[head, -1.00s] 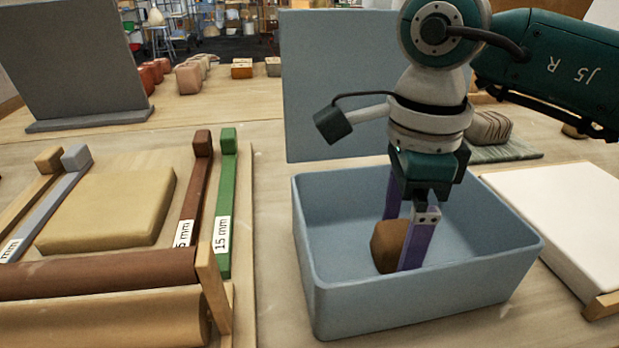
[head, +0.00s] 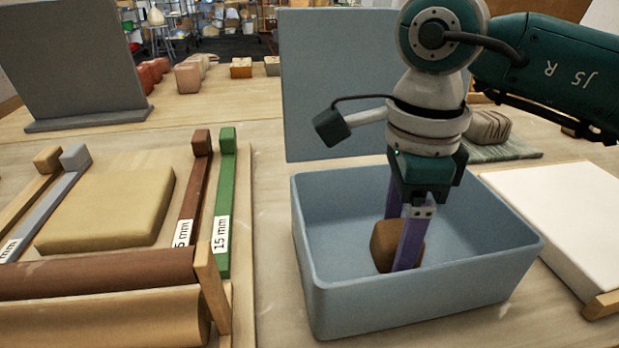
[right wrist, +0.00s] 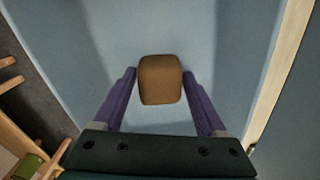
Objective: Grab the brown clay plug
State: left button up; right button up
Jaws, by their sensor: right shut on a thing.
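The brown clay plug (head: 384,246) is a rounded block inside the blue bin (head: 420,300), near its floor. My right gripper (head: 398,252) points down into the bin, its purple fingers shut on the plug. In the right wrist view the plug (right wrist: 160,80) sits between the two fingertips of the gripper (right wrist: 159,76), one on each side. In the head view the near finger covers part of the plug's right side. I cannot tell whether the plug touches the bin floor. My left gripper is not in view.
The bin's walls surround my right gripper. A tan clay slab (head: 108,210) lies left between thickness strips, including a green one (head: 227,205), behind a roller (head: 100,273). A white slab (head: 570,215) is right of the bin. A blue-grey panel (head: 340,85) stands behind it.

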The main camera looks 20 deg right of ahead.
grip_shut()
jog(key=shift+r, duration=0.1)
